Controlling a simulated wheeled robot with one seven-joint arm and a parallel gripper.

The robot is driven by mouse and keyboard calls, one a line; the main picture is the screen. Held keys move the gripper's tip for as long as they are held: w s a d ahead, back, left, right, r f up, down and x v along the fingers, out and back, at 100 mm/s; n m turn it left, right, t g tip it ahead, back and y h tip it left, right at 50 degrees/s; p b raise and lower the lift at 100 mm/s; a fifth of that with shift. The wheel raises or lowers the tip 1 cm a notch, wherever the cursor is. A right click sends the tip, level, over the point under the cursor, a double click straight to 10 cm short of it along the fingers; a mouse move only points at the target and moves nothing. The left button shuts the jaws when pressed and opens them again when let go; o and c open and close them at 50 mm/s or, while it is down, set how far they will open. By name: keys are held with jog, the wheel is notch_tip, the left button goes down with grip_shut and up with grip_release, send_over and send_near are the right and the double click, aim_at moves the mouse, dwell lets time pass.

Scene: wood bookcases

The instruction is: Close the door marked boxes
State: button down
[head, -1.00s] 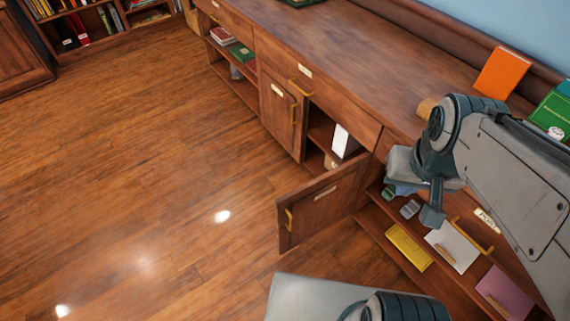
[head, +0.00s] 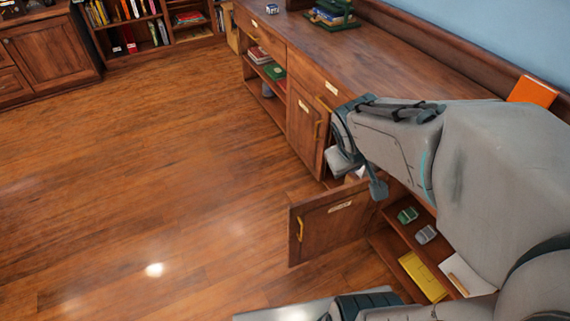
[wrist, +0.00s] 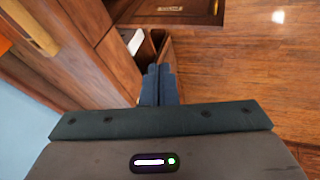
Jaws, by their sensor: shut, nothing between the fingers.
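A wooden cabinet door (head: 330,222) with a brass handle and a small pale label stands swung open from the long wood cabinet in the head view. Its label is too small to read. Part of the open door (wrist: 172,10) shows at the top of the wrist view. My gripper (head: 378,190) is shut and empty, above the cabinet end of the open door. In the wrist view its closed fingers (wrist: 159,84) point toward the open compartment. My arm hides part of the compartment and the countertop.
A shut labelled door (head: 303,115) stands just beyond the open one. An open drawer or shelf with a yellow folder (head: 422,276) and small green and grey items lies to the right. The wood floor (head: 150,180) on the left is clear.

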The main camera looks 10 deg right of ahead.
jog(key=w+d+f+n+t+b, duration=0.2)
jog(key=w+d+f+n+b, duration=0.3)
jog(key=w+f, duration=0.3)
jog(key=n+g+y+b, duration=0.2)
jog(key=n+y+b, duration=0.7)
jog(key=n+b, duration=0.25)
send_near(293, 211)
jog(key=shift+n, duration=0.35)
jog(key=f, duration=0.1)
jog(key=a+f, duration=0.2)
jog(key=f, duration=0.1)
jog(key=shift+w, duration=0.25)
jog(key=shift+w+a+r, duration=0.1)
jog(key=shift+w+a, duration=0.1)
jog(key=shift+w, duration=0.35)
